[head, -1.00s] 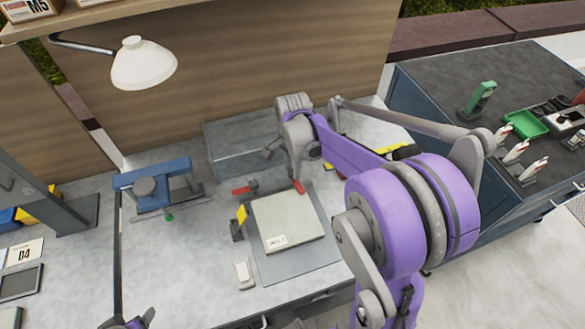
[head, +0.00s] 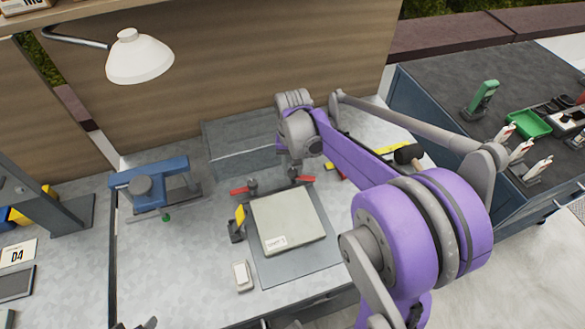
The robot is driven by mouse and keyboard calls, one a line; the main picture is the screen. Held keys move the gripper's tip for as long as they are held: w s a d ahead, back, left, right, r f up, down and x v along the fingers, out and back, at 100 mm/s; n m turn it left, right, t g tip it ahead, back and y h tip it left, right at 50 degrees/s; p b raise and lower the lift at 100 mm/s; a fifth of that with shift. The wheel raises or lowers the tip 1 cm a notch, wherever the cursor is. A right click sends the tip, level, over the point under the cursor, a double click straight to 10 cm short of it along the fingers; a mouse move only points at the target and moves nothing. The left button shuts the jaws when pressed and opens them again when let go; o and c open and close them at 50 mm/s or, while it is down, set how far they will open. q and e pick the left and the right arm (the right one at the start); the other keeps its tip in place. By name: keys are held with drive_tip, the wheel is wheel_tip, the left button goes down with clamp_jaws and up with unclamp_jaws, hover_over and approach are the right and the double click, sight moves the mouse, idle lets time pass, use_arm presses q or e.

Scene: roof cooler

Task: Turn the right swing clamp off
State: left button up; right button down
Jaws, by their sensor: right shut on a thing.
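The right swing clamp (head: 304,179) stands at the back right corner of the pale square block (head: 287,219). Its red arm points right, clear of the block's top. My right gripper (head: 293,166) comes down from above and is shut on this clamp; the fingers partly hide its post. The left swing clamp (head: 240,190) stands at the back left corner, its red arm pointing left off the block.
A grey plate (head: 318,262) lies under the block. A yellow-topped clamp-like part (head: 239,215) and a small white box (head: 242,275) are at its left. A blue vise-like tool (head: 150,186) stands further left. A grey box (head: 236,150) sits behind. A lamp (head: 139,60) hangs above.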

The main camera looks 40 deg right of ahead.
sight(293, 171)
use_arm(q)
drive_tip(key=shift+s+f+b, duration=0.1)
drive_tip(key=shift+f+b, duration=0.2)
drive_tip(key=shift+f, duration=0.15)
use_arm(e)
drive_tip(key=n, duration=0.6)
drive_tip(key=shift+n, duration=0.3)
drive_tip(key=c, duration=0.6)
unclamp_jaws()
use_arm(q)
drive_tip(key=shift+r+p, duration=0.35)
drive_tip(key=shift+r, duration=0.1)
use_arm(e)
wheel_tip(293, 171, up, 11)
drive_tip(key=shift+f, duration=0.1)
